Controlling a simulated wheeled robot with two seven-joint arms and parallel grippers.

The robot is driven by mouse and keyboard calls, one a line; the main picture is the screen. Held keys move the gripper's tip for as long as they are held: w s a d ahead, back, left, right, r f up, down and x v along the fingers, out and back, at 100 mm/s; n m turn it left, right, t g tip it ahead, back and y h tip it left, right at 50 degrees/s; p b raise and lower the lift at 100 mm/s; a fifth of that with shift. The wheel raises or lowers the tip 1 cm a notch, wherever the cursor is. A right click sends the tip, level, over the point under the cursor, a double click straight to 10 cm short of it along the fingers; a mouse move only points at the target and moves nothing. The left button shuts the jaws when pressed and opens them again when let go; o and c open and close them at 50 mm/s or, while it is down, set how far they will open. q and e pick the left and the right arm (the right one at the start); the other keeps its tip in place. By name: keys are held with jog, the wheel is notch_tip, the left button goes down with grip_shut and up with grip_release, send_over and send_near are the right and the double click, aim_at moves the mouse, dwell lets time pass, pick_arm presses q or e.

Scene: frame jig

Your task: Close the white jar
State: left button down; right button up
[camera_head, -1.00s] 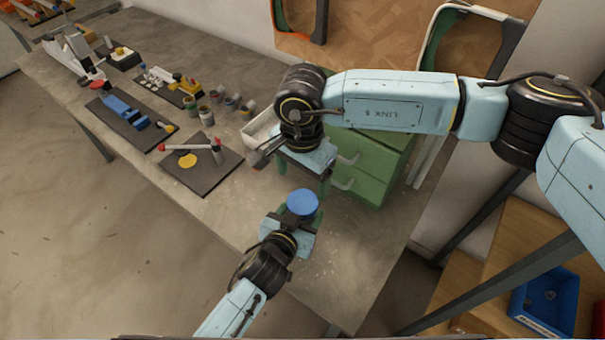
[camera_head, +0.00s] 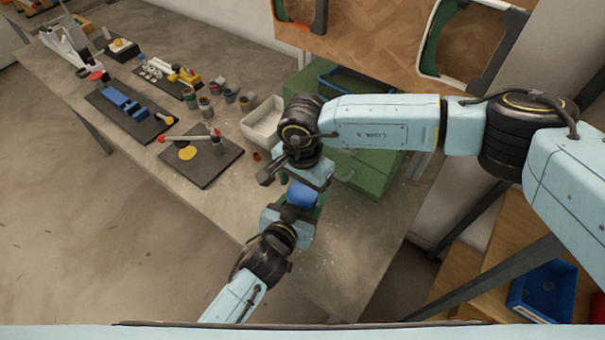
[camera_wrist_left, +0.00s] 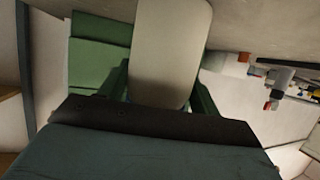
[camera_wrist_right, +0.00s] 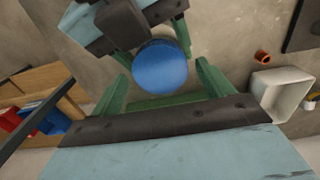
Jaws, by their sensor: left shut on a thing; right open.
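The white jar (camera_wrist_left: 170,50) is between the fingers of my left gripper (camera_wrist_left: 160,88), which is shut on it. A round blue lid (camera_wrist_right: 160,67) covers the jar's top; whether it is seated tight cannot be told. The lid also shows in the head view (camera_head: 301,194), just under my right gripper. My right gripper (camera_wrist_right: 161,60) is open, its green fingers on either side of the lid as seen from the right wrist, apart from it. The head view hides the jar's body and most of the right fingertips.
A white open bin (camera_head: 263,122) and a small orange-brown piece (camera_head: 256,157) lie on the workbench near the right gripper. A green drawer cabinet (camera_head: 365,170) stands behind. A black board (camera_head: 202,160) with a red-tipped bar lies left. The bench front right is clear.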

jog(key=shift+f, duration=0.5)
jog(key=c, duration=1)
jog(key=m, duration=0.6)
jog(key=shift+m, duration=0.4)
jog(key=o, duration=1.1)
jog(key=shift+c, duration=0.2)
jog(key=shift+r, duration=0.1)
jog(key=shift+r, duration=2.15)
